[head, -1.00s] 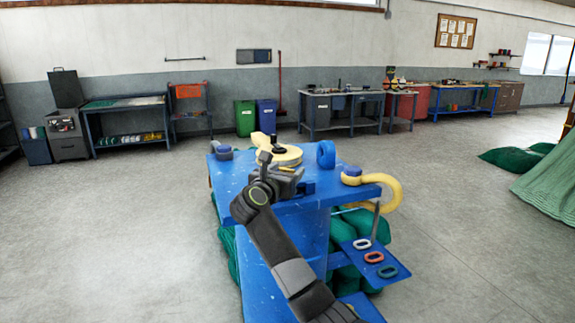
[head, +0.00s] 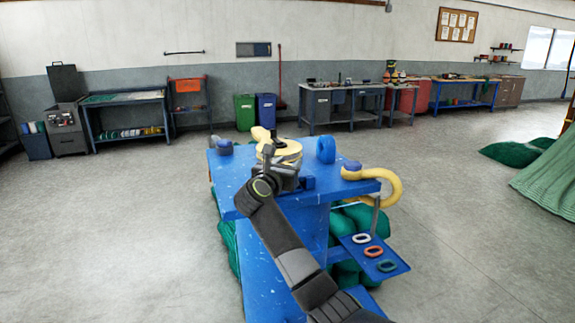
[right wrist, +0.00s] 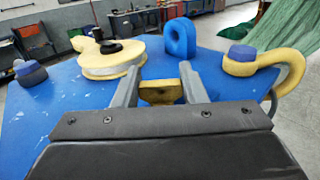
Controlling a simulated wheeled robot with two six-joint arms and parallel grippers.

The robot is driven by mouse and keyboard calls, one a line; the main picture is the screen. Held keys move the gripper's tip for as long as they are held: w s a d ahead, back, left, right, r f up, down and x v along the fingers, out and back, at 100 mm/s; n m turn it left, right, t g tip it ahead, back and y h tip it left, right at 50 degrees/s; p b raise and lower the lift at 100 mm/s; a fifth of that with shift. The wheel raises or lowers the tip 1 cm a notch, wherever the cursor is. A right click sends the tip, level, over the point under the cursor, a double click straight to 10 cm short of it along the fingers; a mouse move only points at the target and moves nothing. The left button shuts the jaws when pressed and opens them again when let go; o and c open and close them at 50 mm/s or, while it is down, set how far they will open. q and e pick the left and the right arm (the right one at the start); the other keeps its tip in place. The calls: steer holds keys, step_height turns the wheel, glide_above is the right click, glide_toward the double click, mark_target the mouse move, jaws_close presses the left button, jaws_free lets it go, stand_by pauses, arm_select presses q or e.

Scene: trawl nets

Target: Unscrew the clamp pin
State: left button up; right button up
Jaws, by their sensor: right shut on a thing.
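My right gripper (head: 283,172) is over the blue table (head: 231,175), in front of the yellow block with a black knob (head: 288,147). In the right wrist view, the right gripper (right wrist: 159,84) is shut on a small yellow piece with a dark hole (right wrist: 160,93), which looks like the head of the clamp pin. Any shaft or thread of it is hidden. The yellow block also shows in the right wrist view (right wrist: 110,62), beyond the fingers. My left gripper is not in view.
A blue ring (head: 326,150) stands upright behind the gripper. A yellow shackle with a blue pin head (head: 391,188) hangs at the table's right edge. A blue side tray (head: 393,263) holds coloured links. Green netting (head: 343,270) lies below the table.

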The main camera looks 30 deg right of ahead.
steer(key=shift+r+n+t+y+p, duration=0.15)
steer(key=shift+n+t+y+p, duration=0.45)
steer(key=shift+t+p, duration=0.15)
steer(key=n+t+y+p, duration=0.4)
steer(key=y+p, duration=0.2)
steer(key=p, duration=0.1)
steer(key=shift+n+t, duration=0.25)
steer(key=shift+n, duration=0.15)
steer(key=shift+n+t+y+p, duration=0.3)
steer(key=shift+n+y+p, duration=0.3)
steer(key=shift+p, duration=0.4)
steer(key=shift+f+y+p, duration=0.2)
steer(key=shift+y+p, duration=0.3)
steer(key=shift+y, duration=0.1)
steer(key=shift+n, duration=0.3)
steer(key=o, duration=1)
steer(key=b+v, duration=0.3)
steer(key=v, duration=1.4)
steer(key=shift+s+f, duration=0.15)
steer(key=shift+s, duration=0.1)
